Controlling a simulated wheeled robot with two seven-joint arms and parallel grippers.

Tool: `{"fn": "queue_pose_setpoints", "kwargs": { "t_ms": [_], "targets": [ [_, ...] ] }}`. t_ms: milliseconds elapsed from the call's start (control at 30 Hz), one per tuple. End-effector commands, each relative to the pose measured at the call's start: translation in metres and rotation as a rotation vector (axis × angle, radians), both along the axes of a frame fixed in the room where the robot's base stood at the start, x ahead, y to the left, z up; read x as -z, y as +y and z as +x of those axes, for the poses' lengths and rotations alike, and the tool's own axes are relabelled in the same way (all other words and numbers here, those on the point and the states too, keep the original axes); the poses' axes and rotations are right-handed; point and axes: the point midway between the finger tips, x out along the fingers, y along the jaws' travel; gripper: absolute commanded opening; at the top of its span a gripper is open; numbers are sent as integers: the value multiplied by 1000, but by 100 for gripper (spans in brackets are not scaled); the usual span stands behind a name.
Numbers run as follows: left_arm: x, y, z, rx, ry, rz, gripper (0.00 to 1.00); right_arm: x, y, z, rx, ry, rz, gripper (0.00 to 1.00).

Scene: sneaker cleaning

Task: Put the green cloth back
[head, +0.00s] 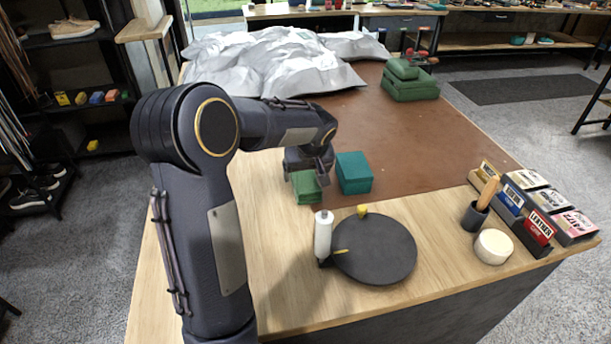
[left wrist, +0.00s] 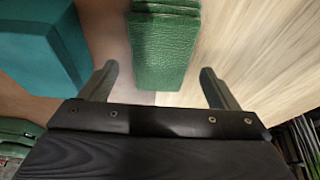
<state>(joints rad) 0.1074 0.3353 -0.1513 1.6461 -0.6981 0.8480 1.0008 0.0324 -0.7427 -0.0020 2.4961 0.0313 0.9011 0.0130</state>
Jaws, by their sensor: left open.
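The green cloth (head: 306,188) is a small folded dark-green stack on the table, just left of a teal box (head: 354,172). My left gripper (head: 309,169) is directly at the cloth, over its far side. In the left wrist view the cloth (left wrist: 163,45) shows a leathery texture and lies between the two open fingers (left wrist: 160,82), with a gap on each side. The fingers do not grip it. The teal box (left wrist: 38,50) is beside it at the upper left there. My right gripper is not in view.
Boxes (head: 540,205), a brush holder (head: 474,217) and a white round tub (head: 493,246) stand at right.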

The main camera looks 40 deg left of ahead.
Motion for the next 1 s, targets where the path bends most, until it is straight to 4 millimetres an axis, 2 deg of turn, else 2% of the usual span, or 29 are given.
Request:
{"fn": "queue_pose_setpoints", "kwargs": {
  "t_ms": [200, 400, 600, 1000],
  "targets": [
    [-46, -15, -11, 1, -6, 0, 83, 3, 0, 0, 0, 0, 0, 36],
    [-78, -26, -19, 2, -4, -1, 83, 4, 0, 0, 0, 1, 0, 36],
    [-90, -29, -24, -1, -1, -1, 83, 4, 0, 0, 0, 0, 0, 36],
    [-90, -29, -24, 0, 0, 0, 83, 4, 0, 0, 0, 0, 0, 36]
  ]
}}
